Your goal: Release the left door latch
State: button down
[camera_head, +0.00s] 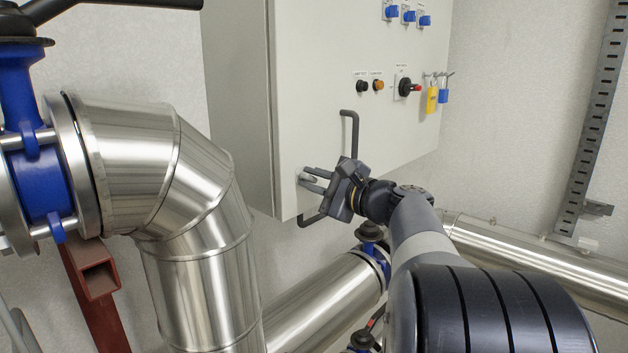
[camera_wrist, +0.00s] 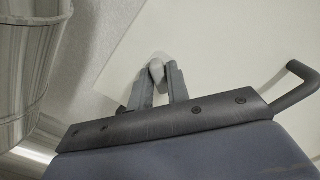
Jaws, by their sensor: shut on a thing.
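The left door latch (camera_head: 306,177) is a small light grey piece on the pale cabinet front, near its lower left corner. In the wrist view the latch (camera_wrist: 156,70) shows as a rounded grey tip between the fingertips. My gripper (camera_head: 312,180) reaches it from the right, with both fingers shut on it. In the wrist view my gripper (camera_wrist: 158,80) has one finger on each side of the latch. The fingers and gripper body hide part of the latch, and its exact turn is hard to tell.
Large steel pipes (camera_head: 185,180) stand left and below. A slotted rail (camera_head: 592,120) is at right.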

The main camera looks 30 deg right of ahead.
jog(key=shift+f+b, duration=0.1)
jog(key=shift+b, duration=0.2)
jog(key=n+b, duration=0.5)
jog(key=b, duration=0.3)
jog(key=shift+f, duration=0.2)
jog(key=shift+r+n+b, duration=0.15)
jog(key=shift+n+b, duration=0.65)
jog(key=shift+b, duration=0.15)
jog(key=shift+r, duration=0.1)
jog(key=c, duration=1.5)
grip_release()
jog(key=shift+o, duration=0.2)
